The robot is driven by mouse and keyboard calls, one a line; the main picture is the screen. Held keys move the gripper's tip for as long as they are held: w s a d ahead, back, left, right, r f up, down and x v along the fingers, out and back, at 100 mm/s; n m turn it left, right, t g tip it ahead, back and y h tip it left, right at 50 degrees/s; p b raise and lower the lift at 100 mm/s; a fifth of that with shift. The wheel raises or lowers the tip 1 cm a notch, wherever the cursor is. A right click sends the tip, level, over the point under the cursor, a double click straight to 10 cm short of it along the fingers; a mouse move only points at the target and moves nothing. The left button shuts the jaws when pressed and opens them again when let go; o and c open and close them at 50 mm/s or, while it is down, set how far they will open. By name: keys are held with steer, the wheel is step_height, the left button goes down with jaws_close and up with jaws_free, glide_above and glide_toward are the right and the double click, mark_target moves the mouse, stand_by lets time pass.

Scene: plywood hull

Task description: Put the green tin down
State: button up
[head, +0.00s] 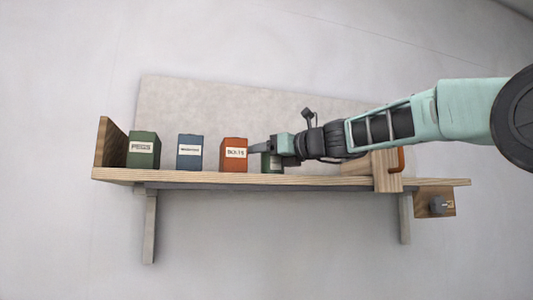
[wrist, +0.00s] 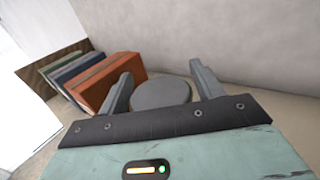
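The lid is close to the left finger, with a thin gap showing towards the right one. I cannot tell whether the fingers press on the tin.
An orange tin (head: 233,155), a blue tin (head: 190,152) and another green tin (head: 143,150) stand in a row on the shelf (head: 210,179). The orange tin is close to my fingertips.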

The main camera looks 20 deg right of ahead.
steer(key=shift+o, duration=0.2)
steer(key=shift+r, duration=0.1)
steer(key=shift+s+d, duration=0.15)
steer(key=shift+s, duration=0.05)
steer(key=b+v, duration=0.4)
steer(key=v, duration=0.7)
steer(key=shift+s+b, duration=0.2)
steer(key=shift+b, duration=0.2)
steer(key=shift+d, duration=0.15)
